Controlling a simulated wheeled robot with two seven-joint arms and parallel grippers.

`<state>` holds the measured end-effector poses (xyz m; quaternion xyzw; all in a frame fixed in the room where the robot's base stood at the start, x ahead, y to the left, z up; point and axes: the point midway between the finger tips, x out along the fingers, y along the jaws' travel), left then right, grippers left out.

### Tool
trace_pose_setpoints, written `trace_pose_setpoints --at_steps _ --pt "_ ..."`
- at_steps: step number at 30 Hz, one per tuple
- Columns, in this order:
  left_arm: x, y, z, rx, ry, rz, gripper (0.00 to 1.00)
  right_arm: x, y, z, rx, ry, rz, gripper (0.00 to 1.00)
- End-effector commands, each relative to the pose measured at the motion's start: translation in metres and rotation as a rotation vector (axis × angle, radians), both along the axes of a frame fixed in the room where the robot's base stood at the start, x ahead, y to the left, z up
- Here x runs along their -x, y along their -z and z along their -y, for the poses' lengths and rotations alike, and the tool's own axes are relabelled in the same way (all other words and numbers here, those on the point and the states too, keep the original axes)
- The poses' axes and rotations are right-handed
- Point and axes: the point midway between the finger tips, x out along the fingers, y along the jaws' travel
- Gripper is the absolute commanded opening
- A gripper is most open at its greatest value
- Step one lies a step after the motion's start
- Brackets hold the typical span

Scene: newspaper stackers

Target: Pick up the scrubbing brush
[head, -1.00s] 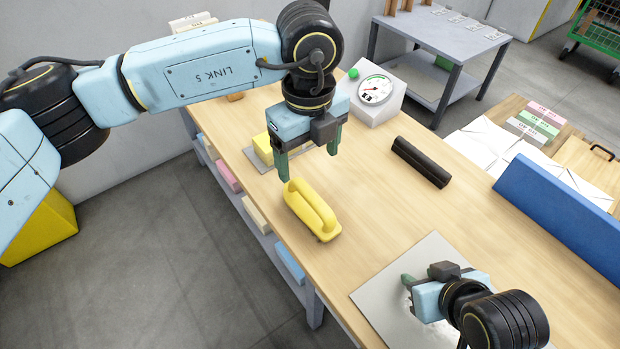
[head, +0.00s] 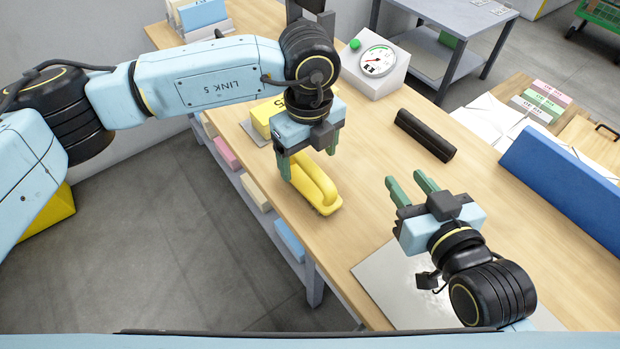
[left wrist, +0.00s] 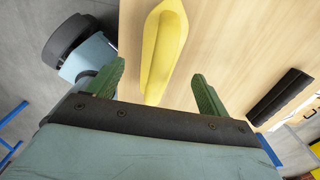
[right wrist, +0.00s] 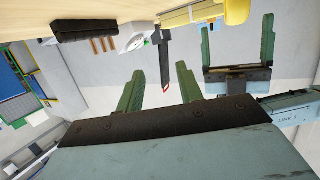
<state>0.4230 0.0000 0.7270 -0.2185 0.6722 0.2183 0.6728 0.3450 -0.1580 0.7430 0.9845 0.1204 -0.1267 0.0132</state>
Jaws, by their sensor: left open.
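The yellow scrubbing brush (head: 318,192), with a raised loop handle, lies on the wooden table near its left edge. My left gripper (head: 308,158) is open and low over the brush's far end. In the left wrist view the brush (left wrist: 163,45) runs between the two spread green fingers (left wrist: 160,70), with a gap on each side. My right gripper (head: 405,178) is open and empty, above the table to the right of the brush. The right wrist view also shows part of the yellow brush (right wrist: 236,10) by the left gripper's fingers.
A dark bar (head: 425,135) lies on the table right of the brush. A white dial scale (head: 378,68) with a green button stands behind. A yellow block (head: 264,118) is beyond the left gripper. A grey plate (head: 385,272) lies in front; a blue panel (head: 565,190) is at right.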

Motion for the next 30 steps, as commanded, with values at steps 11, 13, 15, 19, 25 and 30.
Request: trace_pose_setpoints --at_steps 11,13,15,19,25,30 --pt "0.0 0.04 0.0 0.0 -0.001 -0.001 0.79 -0.007 -0.053 -0.013 -0.098 -0.024 0.327 0.36" --pt "0.0 0.045 0.0 0.0 -0.001 -0.001 0.79 -0.006 -0.062 -0.014 -0.112 -0.028 0.376 0.36" --pt "0.0 0.049 0.0 0.0 -0.001 -0.001 0.79 -0.005 -0.068 -0.015 -0.123 -0.029 0.413 0.36" --pt "0.0 0.051 0.0 -0.001 0.0 -0.001 0.79 -0.004 -0.074 -0.015 -0.132 -0.03 0.443 0.36" --pt "0.0 0.051 0.0 -0.001 0.0 -0.001 0.79 -0.004 -0.075 -0.015 -0.133 -0.031 0.444 0.36" --pt "0.0 0.051 0.0 -0.001 0.0 -0.001 0.58 -0.004 -0.075 -0.015 -0.132 -0.03 0.443 0.36"
